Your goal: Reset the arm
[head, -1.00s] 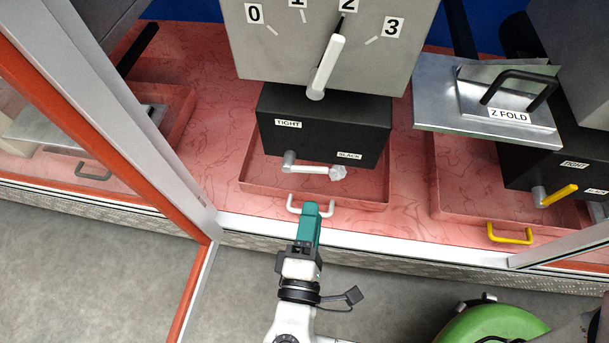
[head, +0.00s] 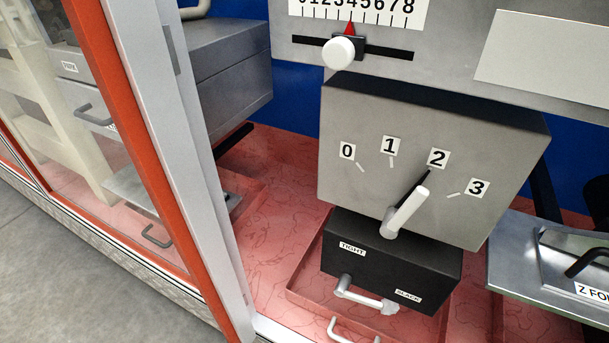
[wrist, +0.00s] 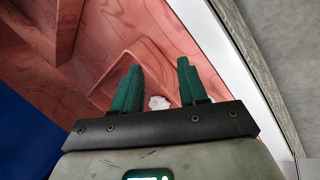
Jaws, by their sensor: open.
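My gripper (wrist: 154,88) shows in the wrist view with its two green fingers apart and nothing between them. Beyond the fingers lies the pink tray floor, and a small whitish knob (wrist: 159,103) shows in the gap between them. The arm and gripper are out of the head view now. In the head view, a grey dial box (head: 350,195) has its white lever (head: 408,210) pointing at 2. Below it, a black box (head: 340,262) marked TIGHT and SLACK has a white lever (head: 362,296) with its free end toward SLACK.
A slider with a white knob (head: 339,52) and a red pointer sits above the dial. A metal plate labelled Z FOLD (head: 520,262) is at right. A red and grey door frame (head: 165,150) stands at left. A white tray handle (head: 350,330) is at the bottom.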

